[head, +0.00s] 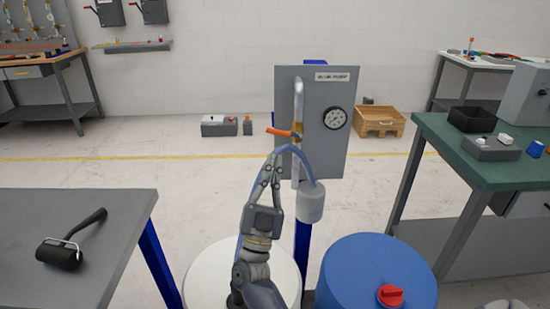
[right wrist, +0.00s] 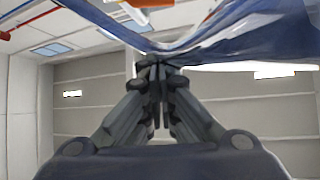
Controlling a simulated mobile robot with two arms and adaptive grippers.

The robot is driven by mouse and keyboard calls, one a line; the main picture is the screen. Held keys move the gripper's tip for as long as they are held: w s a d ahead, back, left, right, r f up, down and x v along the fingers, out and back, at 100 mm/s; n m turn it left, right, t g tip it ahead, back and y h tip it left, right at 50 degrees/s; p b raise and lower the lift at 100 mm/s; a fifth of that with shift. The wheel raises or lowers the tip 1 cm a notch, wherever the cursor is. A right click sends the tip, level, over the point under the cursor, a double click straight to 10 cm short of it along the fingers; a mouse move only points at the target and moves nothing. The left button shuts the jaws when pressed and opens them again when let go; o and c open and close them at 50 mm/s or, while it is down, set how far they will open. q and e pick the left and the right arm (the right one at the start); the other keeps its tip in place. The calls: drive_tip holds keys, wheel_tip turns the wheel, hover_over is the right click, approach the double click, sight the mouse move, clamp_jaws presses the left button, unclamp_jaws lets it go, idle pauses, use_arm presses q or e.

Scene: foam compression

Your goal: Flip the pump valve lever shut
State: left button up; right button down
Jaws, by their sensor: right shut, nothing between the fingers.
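The pump panel (head: 333,88) is a grey upright board with a round gauge (head: 335,118) and a vertical metal pipe (head: 299,90). An orange valve lever (head: 279,132) sticks out to the left from the pipe, nearly level. My right gripper (head: 279,153) is shut and empty, pointing up just below the lever; I cannot tell whether they touch. A blue hose (head: 307,165) arches from the pipe past the fingertips. In the right wrist view the shut fingers (right wrist: 156,62) meet below the blurred blue hose (right wrist: 240,35). My left gripper is out of view.
A blue drum (head: 365,265) with a red cap (head: 390,295) and a white drum (head: 215,268) stand in front of the panel. A grey cup (head: 310,204) hangs by the pipe.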

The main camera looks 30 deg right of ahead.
sight(278, 134)
drive_tip(key=w+d+r+p, duration=0.1)
drive_tip(key=w+d+r, duration=0.1)
drive_tip(key=w+d+r+p, duration=0.1)
drive_tip(key=w+d+r, duration=0.1)
drive_tip(key=shift+w+d+r, duration=0.2)
drive_tip(key=shift+w+r, duration=0.2)
drive_tip(key=shift+w+d+f, duration=0.1)
drive_tip(key=shift+w+f, duration=0.4)
drive_tip(key=shift+f, duration=0.15)
